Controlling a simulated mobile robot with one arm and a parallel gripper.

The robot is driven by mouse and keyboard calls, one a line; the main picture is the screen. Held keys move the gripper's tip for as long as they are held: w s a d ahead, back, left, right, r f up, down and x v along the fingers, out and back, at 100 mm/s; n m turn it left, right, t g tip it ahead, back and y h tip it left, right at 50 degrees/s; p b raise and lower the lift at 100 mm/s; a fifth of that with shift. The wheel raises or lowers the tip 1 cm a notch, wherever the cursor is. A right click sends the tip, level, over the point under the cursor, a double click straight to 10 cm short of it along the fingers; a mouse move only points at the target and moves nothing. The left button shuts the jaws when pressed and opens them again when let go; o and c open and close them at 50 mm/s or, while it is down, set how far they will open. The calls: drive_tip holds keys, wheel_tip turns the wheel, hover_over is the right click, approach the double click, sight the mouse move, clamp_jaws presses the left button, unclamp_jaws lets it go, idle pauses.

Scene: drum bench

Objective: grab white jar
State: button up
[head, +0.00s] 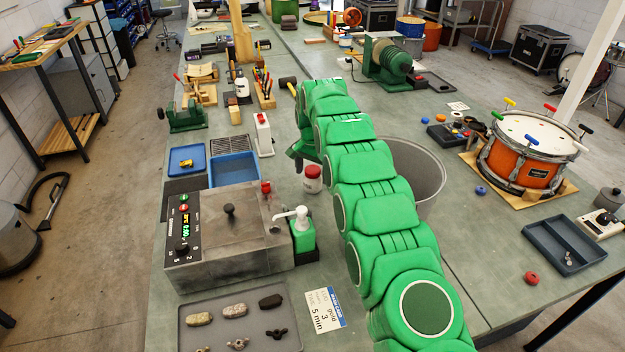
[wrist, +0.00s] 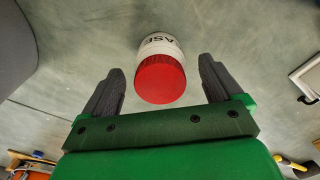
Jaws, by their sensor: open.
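The white jar (head: 312,184) has a red lid and stands on the grey-green bench, just left of my green arm in the head view. In the wrist view the white jar (wrist: 160,62) shows its red lid toward me and dark lettering on its white side. My gripper (wrist: 158,75) is open, with one dark finger on each side of the jar's lid and a gap on both sides. The jar appears apart from both fingers. In the head view my gripper (head: 297,160) is mostly hidden by my arm, close behind the jar.
A green pump bottle (head: 301,232) and a grey heated box (head: 228,235) stand in front of the jar. A large grey cylindrical bin (head: 418,172) is to the right, partly behind my arm. A white-and-red dispenser (head: 263,134) and blue trays (head: 233,170) lie to the left.

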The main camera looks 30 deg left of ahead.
wheel_tip(320, 180, down, 2)
drive_tip(key=shift+f, duration=0.15)
drive_tip(key=c, duration=1.3)
drive_tip(key=shift+o, duration=0.2)
